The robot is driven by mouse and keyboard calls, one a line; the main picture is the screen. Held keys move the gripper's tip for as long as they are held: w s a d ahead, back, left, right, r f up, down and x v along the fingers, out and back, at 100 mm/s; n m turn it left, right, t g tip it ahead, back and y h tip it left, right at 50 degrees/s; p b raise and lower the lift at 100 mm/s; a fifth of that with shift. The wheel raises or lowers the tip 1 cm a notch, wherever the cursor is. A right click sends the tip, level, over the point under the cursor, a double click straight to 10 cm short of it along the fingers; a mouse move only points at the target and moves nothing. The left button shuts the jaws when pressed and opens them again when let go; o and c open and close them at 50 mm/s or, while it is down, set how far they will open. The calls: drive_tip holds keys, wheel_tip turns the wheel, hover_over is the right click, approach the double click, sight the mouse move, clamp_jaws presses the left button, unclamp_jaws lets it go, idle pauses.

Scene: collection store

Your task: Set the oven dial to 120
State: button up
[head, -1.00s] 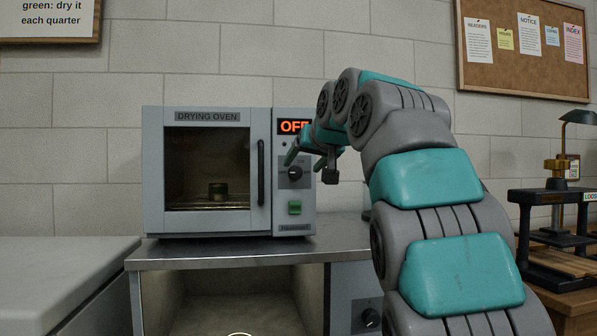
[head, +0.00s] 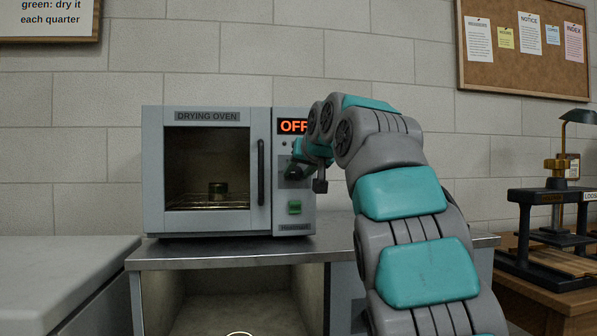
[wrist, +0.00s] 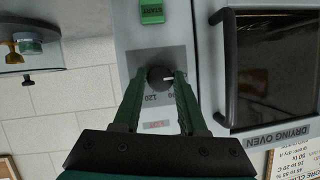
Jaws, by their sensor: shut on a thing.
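The drying oven (head: 208,224) stands on a metal-topped counter, its door closed and its display (head: 292,126) reading OFF. The round dark dial (wrist: 160,78) is on the panel between the display and the green start button (head: 295,207). In the wrist view my gripper (wrist: 160,80) is shut on the dial, one green finger on each side. A light pointer mark shows on the dial, and the numbers 120 and part of another show beside it. In the head view my gripper and wrist hide most of the dial.
The oven door handle (head: 261,172) is a vertical bar just left of the panel. A small dark container (head: 218,189) sits on the rack inside the oven. A black press (head: 553,235) stands on a wooden table at the right. The counter's open lower bay (head: 230,310) is in front.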

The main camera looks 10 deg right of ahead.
clamp_jaws()
